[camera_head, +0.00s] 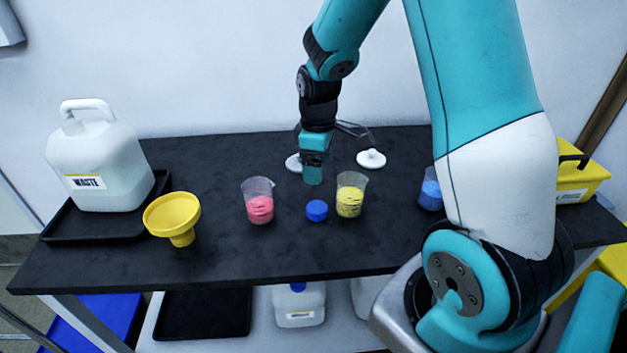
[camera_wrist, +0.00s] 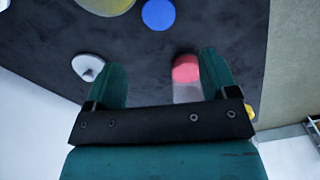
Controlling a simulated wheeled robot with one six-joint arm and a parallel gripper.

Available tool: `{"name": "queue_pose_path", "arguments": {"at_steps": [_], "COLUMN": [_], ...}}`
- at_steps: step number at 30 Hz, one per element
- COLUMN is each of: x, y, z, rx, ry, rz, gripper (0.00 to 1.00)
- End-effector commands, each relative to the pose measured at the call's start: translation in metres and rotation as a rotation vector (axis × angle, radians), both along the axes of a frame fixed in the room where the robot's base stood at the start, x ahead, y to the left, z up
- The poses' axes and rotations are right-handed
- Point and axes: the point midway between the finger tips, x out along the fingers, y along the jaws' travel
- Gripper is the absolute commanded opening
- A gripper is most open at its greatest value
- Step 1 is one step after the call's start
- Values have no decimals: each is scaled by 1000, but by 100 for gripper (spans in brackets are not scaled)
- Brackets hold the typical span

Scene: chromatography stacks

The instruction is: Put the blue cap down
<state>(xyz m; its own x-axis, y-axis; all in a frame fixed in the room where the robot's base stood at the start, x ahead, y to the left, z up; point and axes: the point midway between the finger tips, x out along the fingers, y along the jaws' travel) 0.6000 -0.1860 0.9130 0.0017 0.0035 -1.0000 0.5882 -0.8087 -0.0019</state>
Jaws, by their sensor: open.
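The blue cap (camera_head: 316,210) rests on the black table between the beaker of pink contents and the beaker of yellow contents. It also shows at the top of the wrist view (camera_wrist: 158,14), beyond my fingertips. My gripper (camera_head: 313,180) is above the table, just behind the cap in the head view. In the wrist view my gripper (camera_wrist: 165,75) has its two fingers spread wide, with nothing held between them. The cap stands apart from the fingers.
The pink beaker (camera_head: 259,202) and yellow beaker (camera_head: 350,196) flank the cap closely. A blue beaker (camera_head: 430,190) stands right, partly behind my arm. A yellow funnel (camera_head: 173,216) and waste jug (camera_head: 98,160) are left. White lids (camera_head: 371,159) lie behind. The front table edge is clear.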

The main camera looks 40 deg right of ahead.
Motion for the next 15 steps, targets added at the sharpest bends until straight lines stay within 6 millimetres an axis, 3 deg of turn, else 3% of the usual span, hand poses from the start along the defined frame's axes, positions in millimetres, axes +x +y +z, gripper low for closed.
{"name": "queue_pose_path", "arguments": {"at_steps": [2,5,9,12,15], "x": [-3,-17,-69,-117,-160], "y": [18,63,144,187,213], "z": [15,46,95,120,135], "rx": [18,73,191,267,320], "ry": [-16,-47,-66,-52,-28], "rz": [2,-5,-13,-11,-8], "gripper": [79,79,79,79,79]}}
